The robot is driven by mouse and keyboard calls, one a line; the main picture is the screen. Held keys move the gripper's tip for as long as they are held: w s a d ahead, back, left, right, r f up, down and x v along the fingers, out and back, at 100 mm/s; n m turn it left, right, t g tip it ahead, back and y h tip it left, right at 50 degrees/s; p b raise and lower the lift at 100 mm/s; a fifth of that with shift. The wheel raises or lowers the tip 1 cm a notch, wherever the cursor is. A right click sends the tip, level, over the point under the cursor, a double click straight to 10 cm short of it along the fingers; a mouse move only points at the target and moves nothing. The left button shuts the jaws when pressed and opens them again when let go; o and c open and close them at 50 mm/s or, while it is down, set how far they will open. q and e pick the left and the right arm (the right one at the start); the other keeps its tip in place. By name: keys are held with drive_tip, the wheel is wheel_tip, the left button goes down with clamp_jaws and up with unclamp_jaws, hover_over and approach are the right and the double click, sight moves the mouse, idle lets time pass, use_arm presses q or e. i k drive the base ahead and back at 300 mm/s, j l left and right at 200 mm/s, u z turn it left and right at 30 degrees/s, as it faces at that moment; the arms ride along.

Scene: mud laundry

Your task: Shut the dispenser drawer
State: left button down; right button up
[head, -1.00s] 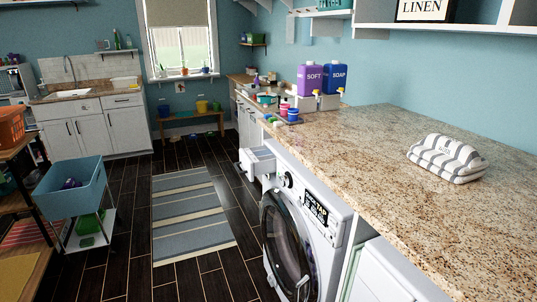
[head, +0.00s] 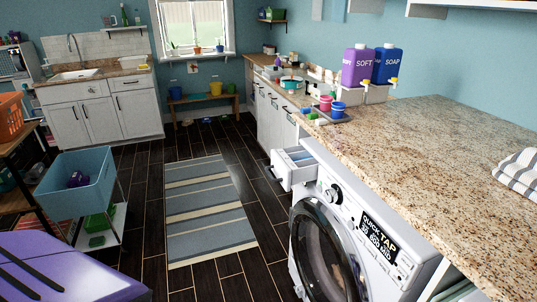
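The dispenser drawer (head: 293,168) is white and pulled out from the upper left of the front-loading washing machine (head: 345,248). It stands open over the floor, with a blue-grey inside showing. The washer's round dark door (head: 318,254) below it looks closed. The washer sits under the speckled granite counter (head: 430,150). Neither of my grippers is in the head view, so their state does not show.
A striped rug (head: 208,215) lies on the dark floor left of the washer. A blue basket (head: 75,180) on a stand is at the left. A purple surface (head: 70,268) fills the lower left corner. Soap dispensers (head: 358,66) and cups (head: 337,109) stand on the counter.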

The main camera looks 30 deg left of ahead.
sight(292, 166)
drive_tip(key=i+j, duration=0.15)
drive_tip(key=j, duration=0.2)
drive_tip(key=i+j, duration=0.2)
drive_tip(key=j, duration=0.15)
drive_tip(key=i+j+z, duration=0.1)
drive_tip(key=j, duration=0.25)
drive_tip(key=i, duration=0.05)
